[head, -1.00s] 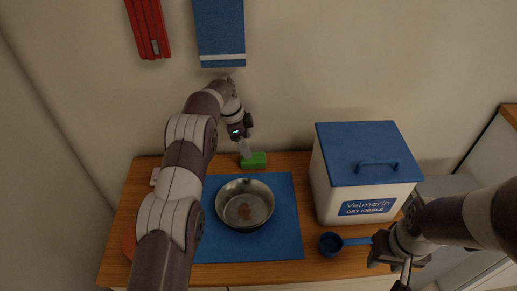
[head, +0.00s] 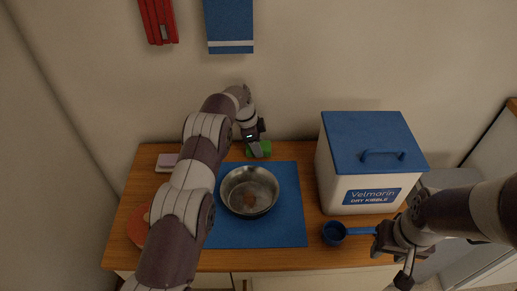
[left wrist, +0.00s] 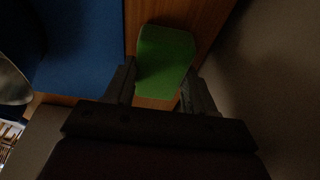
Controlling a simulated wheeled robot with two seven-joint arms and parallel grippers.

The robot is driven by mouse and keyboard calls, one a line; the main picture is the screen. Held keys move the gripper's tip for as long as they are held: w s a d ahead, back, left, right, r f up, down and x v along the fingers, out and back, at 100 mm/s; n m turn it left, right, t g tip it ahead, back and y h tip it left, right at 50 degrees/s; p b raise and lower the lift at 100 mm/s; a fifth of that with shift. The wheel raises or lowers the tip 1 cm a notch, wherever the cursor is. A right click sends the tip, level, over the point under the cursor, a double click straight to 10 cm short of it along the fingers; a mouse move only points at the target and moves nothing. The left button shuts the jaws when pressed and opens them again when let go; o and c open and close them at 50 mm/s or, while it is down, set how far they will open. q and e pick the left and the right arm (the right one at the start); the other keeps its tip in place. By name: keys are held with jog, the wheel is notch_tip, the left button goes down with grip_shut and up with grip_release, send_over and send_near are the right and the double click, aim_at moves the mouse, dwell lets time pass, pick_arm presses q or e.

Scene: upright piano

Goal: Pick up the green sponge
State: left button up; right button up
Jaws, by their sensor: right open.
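The green sponge (head: 262,147) lies on the wooden cabinet top by the wall, just behind the blue mat. My left gripper (head: 257,153) is down at the sponge and hides part of it. In the left wrist view the sponge (left wrist: 165,58) lies ahead of and between the two spread fingers (left wrist: 158,90), so the left gripper is open. I cannot tell whether either finger touches it. My right gripper (head: 392,262) is at the front right, by the blue scoop, far from the sponge.
A metal bowl (head: 249,190) with brown bits stands on the blue mat (head: 285,230). A white kibble bin (head: 335,185) with a blue lid stands to the right, a blue scoop (head: 335,232) in front of it. A pale pink block (head: 167,161) lies at the left.

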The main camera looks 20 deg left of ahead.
pick_arm(q)
jog(key=shift+c, duration=1.1)
jog(key=shift+r, duration=0.1)
notch_tip(320, 180, up, 4)
jog(key=shift+f, duration=0.15)
jog(key=d+r+p, duration=0.3)
jog(key=d+r, duration=0.4)
jog(key=d, duration=0.4)
jog(key=shift+s+d, duration=0.35)
